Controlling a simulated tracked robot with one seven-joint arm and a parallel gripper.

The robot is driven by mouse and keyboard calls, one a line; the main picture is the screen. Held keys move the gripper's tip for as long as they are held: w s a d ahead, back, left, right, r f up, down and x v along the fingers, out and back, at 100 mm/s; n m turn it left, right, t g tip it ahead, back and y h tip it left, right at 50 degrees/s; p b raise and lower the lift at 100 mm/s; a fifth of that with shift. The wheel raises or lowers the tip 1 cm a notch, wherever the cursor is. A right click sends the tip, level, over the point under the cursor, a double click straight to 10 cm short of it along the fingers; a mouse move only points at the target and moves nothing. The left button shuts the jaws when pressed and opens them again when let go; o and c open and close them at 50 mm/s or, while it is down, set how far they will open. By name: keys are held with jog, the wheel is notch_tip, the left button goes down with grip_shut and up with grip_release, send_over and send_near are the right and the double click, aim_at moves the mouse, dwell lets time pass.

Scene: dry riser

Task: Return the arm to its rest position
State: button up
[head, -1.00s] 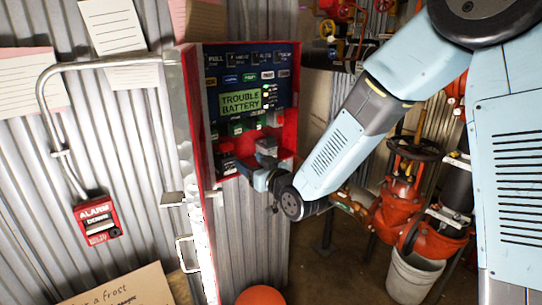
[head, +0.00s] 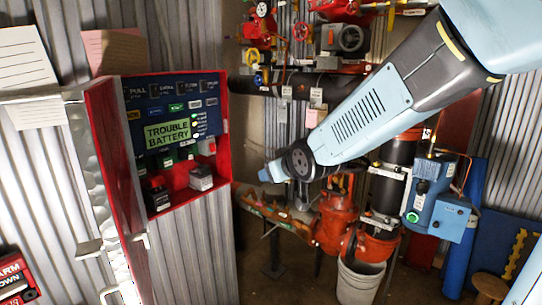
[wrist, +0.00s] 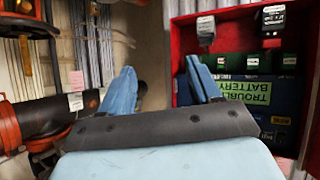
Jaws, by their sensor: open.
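My arm (head: 365,115) reaches in from the upper right in the head view. Its end, with my gripper (head: 268,174), is to the right of the red alarm cabinet and apart from it. In the wrist view my gripper (wrist: 163,86) has two blue fingers spread wide with nothing between them. The open red cabinet (head: 226,150) holds a panel with a green display (head: 168,133) reading "TROUBLE BATTERY". A grey-topped block (head: 201,178) and a black block (head: 157,195) stand on its floor. The wrist view shows the cabinet inverted, with its display (wrist: 243,90) beyond the right finger.
Red valves (head: 338,215) and dark pipes stand right of the cabinet, behind my arm. A white bucket (head: 360,280) is on the floor below them. A blue pump box (head: 440,208) is farther right. The cabinet door (head: 112,170) stands open at left.

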jog(key=s+d+r+m+g+h, duration=0.1)
jog(key=s+d+m+h, duration=0.1)
jog(key=s+d, duration=0.45)
jog(key=s+d+r+m+g+h, duration=0.15)
jog(key=s+d, duration=0.25)
jog(key=d, duration=0.5)
jog(key=s+d+m+g, duration=0.1)
jog(key=s+d, duration=0.2)
jog(key=s, duration=0.3)
jog(key=s+d+m+g+h, duration=0.1)
jog(key=s+d+m+g, duration=0.1)
jog(key=s, duration=0.4)
jog(key=shift+s+d+r, duration=0.25)
jog(key=shift+s+d, duration=0.1)
jog(key=shift+d, duration=0.5)
